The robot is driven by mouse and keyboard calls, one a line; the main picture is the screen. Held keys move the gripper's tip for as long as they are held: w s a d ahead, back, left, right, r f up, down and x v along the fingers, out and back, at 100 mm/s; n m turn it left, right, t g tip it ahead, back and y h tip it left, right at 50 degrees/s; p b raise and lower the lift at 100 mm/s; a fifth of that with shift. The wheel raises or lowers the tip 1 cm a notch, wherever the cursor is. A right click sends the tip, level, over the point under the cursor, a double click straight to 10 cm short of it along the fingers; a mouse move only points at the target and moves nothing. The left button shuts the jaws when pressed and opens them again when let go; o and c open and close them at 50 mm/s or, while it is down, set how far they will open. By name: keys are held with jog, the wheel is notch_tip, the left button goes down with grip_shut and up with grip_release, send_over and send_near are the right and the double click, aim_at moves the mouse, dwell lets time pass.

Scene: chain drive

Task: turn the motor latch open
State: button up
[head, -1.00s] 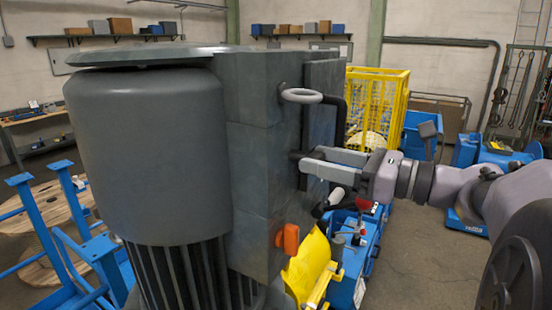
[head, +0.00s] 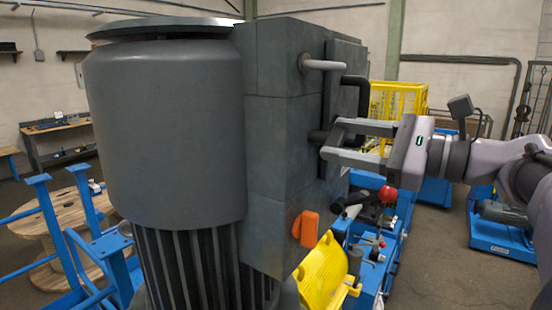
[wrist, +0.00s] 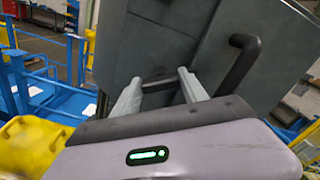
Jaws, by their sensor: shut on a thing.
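The big grey motor (head: 165,135) fills the left and middle of the head view, with a dark box (head: 275,150) on its right side. My gripper (head: 328,141) reaches in from the right, its two pale fingers one above the other against the box's side plate. It is shut on a short dark latch (head: 317,136), mostly hidden by the fingers and the box edge. In the wrist view the dark latch bar (wrist: 160,84) lies between the fingertips, close to the grey panel (wrist: 165,45).
A pale grey handle (head: 323,64) sticks out above my gripper, with a black bent handle (head: 361,95) beside it. An orange lever (head: 306,228) and a yellow part (head: 322,268) are below. Blue rails (head: 60,240) stand at the left.

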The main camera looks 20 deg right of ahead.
jog(key=n+b, duration=0.6)
jog(key=b, duration=0.1)
jog(key=shift+f, duration=0.4)
jog(key=n+b, duration=0.4)
jog(key=n, duration=0.1)
jog(key=shift+a+r, duration=0.1)
jog(key=shift+r+n+b, duration=0.1)
jog(key=shift+n+b, duration=0.2)
jog(key=shift+b, duration=0.05)
jog(key=o, duration=1.4)
jog(key=shift+s, duration=0.15)
